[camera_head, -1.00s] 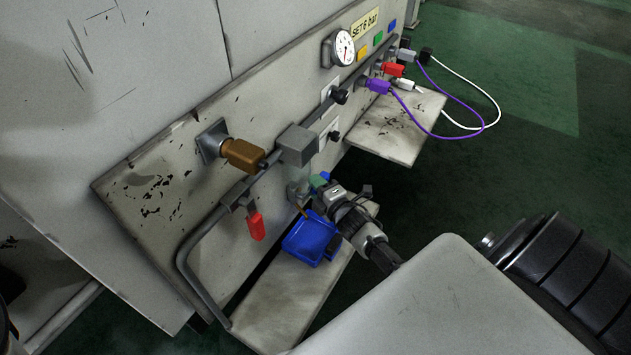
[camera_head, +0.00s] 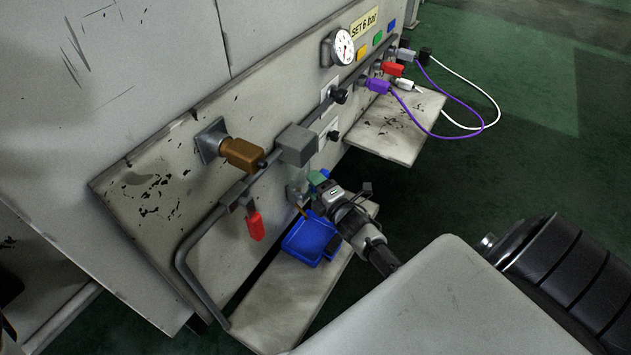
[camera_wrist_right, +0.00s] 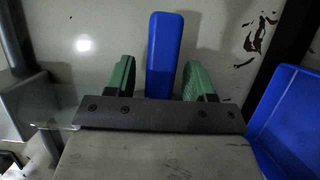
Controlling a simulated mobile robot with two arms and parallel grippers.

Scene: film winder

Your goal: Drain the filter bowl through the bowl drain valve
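The filter bowl (camera_head: 298,188) is a clear cup under the grey block on the pipe, partly hidden by my right gripper. A clear wall, seemingly the bowl, shows at the left of the right wrist view (camera_wrist_right: 45,105). A blue upright bar (camera_wrist_right: 164,55), seemingly the drain valve's handle, stands between the two green fingertips of my right gripper (camera_wrist_right: 161,80). Gaps show on both sides of it, so the gripper is open around it. In the head view my right gripper (camera_head: 319,182) is beside the bowl. My left gripper is not in view.
A blue tray (camera_head: 308,240) sits on the grey shelf (camera_head: 275,305) below the bowl. It also shows in the right wrist view (camera_wrist_right: 288,120). A red lever (camera_head: 255,226), a brown fitting (camera_head: 240,153) and a gauge (camera_head: 342,47) are on the panel.

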